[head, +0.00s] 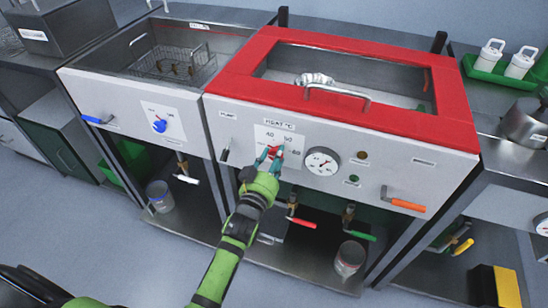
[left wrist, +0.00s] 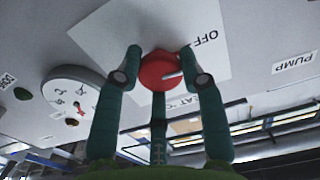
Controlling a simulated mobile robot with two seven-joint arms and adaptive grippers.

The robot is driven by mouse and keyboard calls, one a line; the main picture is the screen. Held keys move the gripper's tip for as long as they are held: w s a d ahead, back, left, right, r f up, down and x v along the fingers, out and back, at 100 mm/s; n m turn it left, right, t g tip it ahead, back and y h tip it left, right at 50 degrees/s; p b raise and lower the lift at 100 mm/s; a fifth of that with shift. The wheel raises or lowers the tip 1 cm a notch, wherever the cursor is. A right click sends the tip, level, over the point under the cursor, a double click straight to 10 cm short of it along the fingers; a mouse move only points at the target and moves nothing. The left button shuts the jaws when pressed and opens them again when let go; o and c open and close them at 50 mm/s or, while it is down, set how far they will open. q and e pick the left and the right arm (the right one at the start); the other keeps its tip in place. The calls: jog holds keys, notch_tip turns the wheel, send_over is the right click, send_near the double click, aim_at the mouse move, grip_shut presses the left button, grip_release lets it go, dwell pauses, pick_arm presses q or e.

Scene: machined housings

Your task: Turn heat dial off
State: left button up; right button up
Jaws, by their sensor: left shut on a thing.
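The red heat dial (head: 276,150) sits on a white label marked HEAT °C with printed numbers, on the front panel of the red-rimmed tank (head: 240,82). My left gripper (head: 268,157) is at the dial, and its fingers partly cover it in the head view. In the left wrist view the red dial (left wrist: 162,71) is between the fingers of my left gripper (left wrist: 160,75), which is shut on it. A pale pointer mark shows on the dial's right side, and the word OFF (left wrist: 204,38) is printed on the label beside it. My right gripper is not in view.
A round gauge (head: 321,161) is right of the dial, and a PUMP switch (head: 225,154) is to its left. A blue dial (head: 159,126) is on the neighbouring tank.

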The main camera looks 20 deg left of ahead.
pick_arm(q)
jog(key=shift+f+n, duration=0.2)
jog(key=shift+n, duration=0.5)
jog(key=o, duration=1.1)
jog(key=shift+o, duration=0.2)
jog(key=shift+p, duration=0.3)
jog(key=s, duration=1.2)
jog(key=shift+a, duration=0.15)
